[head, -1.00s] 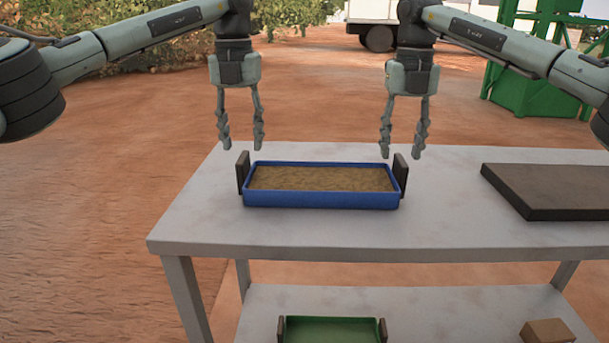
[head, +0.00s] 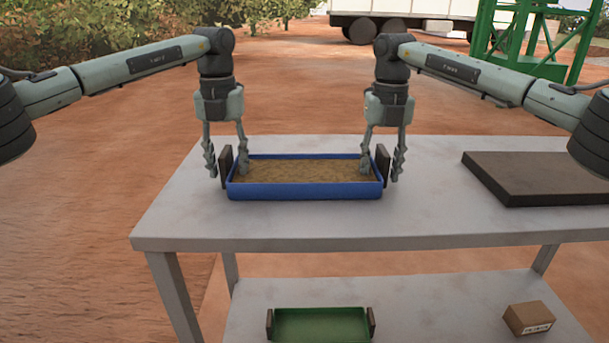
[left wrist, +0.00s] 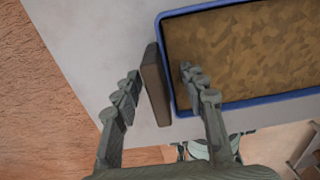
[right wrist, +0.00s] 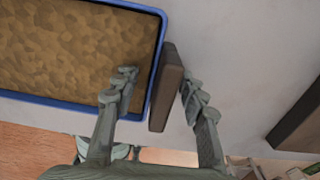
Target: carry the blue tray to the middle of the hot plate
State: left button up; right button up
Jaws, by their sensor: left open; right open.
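The blue tray (head: 305,189), filled with brown crumbly material, sits on the grey table with a dark upright handle at each end. My left gripper (head: 227,172) is open, with its fingers on either side of the left handle (head: 226,165). In the left wrist view that handle (left wrist: 155,85) stands between the fingers, apart from them. My right gripper (head: 381,174) is open around the right handle (head: 383,164). In the right wrist view this handle (right wrist: 167,88) also stands between the fingers. The hot plate (head: 535,178) is a dark flat slab to the right on the table.
The grey tabletop (head: 430,210) is clear between the tray and the hot plate. On the lower shelf are a green tray (head: 320,325) with dark handles and a small cardboard box (head: 528,318). A green metal frame and a white vehicle stand behind.

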pick_arm(q)
jog(key=shift+f, duration=0.15)
pick_arm(e)
jog(key=shift+f, duration=0.15)
pick_arm(q)
grip_shut()
pick_arm(e)
grip_shut()
